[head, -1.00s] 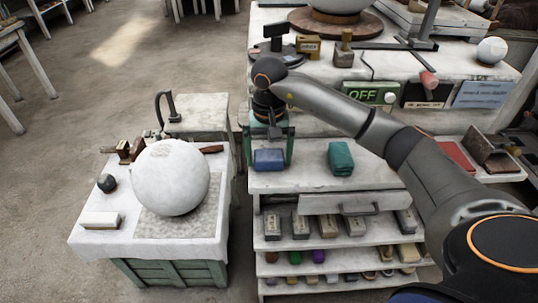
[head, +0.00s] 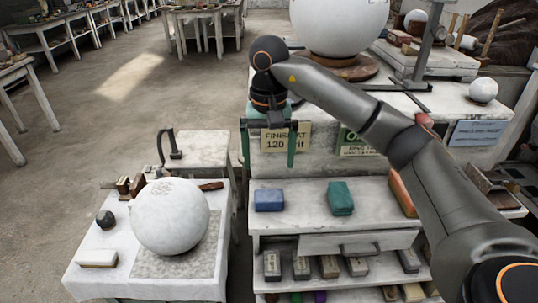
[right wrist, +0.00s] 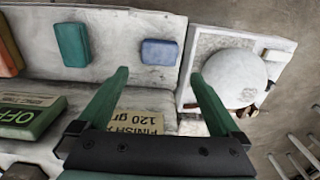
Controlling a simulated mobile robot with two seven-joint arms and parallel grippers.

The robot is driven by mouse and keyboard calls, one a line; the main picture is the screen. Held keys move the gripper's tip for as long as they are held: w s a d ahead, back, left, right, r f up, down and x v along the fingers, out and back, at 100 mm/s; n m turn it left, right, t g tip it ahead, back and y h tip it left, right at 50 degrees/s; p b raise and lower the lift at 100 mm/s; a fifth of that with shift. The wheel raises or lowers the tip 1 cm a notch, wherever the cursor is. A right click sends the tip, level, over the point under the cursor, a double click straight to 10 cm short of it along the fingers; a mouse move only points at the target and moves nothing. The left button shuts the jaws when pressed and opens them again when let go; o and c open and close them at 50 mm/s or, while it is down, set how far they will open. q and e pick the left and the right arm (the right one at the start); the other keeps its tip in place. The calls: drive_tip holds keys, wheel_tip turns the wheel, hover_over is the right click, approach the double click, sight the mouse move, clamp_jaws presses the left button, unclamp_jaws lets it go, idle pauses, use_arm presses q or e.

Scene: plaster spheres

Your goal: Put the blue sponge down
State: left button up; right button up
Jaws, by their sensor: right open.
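The blue sponge (head: 269,200) lies flat on the upper shelf of the white stand, left of a green block (head: 341,198). My right gripper (head: 267,165) is open and empty above the blue sponge, its two green fingers pointing down and apart from it. In the right wrist view the blue sponge (right wrist: 160,52) shows beyond the gap between the open fingers (right wrist: 160,76), touching neither. My left gripper is out of view.
An orange block (head: 402,193) lies at the right of the same shelf (head: 305,212). Label signs (head: 283,138) stand behind. A large white sphere (head: 170,216) rests on a low table at left. Several grey blocks fill the shelf below.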

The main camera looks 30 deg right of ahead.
drive_tip(key=s+a+f+m+g+y, duration=0.1)
drive_tip(key=s+a+f+y, duration=0.15)
drive_tip(key=a, duration=0.45)
drive_tip(key=s+a+f+m+y, duration=0.1)
drive_tip(key=a+f+y, duration=0.25)
drive_tip(key=a, duration=0.25)
drive_tip(key=s+a+f+m+g+y, duration=0.1)
drive_tip(key=a+f+y, duration=0.15)
drive_tip(key=a, duration=0.45)
drive_tip(key=s+a+r+m+t+y, duration=0.2)
drive_tip(key=a+r+m+t+y, duration=0.2)
drive_tip(key=a+m+y, duration=0.95)
drive_tip(key=w+d+f+m+t+h, duration=0.1)
drive_tip(key=d+f+m+t+h, duration=0.65)
drive_tip(key=m, duration=1.05)
drive_tip(key=w+d+f+m+t+h, duration=0.1)
drive_tip(key=d+f+m+t+h, duration=0.65)
drive_tip(key=m, duration=0.95)
drive_tip(key=s+d+f+m+g+h, duration=0.2)
drive_tip(key=s+d+f+m+g, duration=0.1)
drive_tip(key=s+f+m, duration=0.3)
drive_tip(key=s+d+f+m+g+h, duration=0.2)
drive_tip(key=s+f+m+g, duration=0.3)
drive_tip(key=s+f, duration=0.4)
wheel_tip(320, 180, down, 2)
drive_tip(key=shift+d+f+m+h, duration=0.1)
drive_tip(key=shift+d+m+h, duration=0.25)
drive_tip(key=shift+m, duration=0.2)
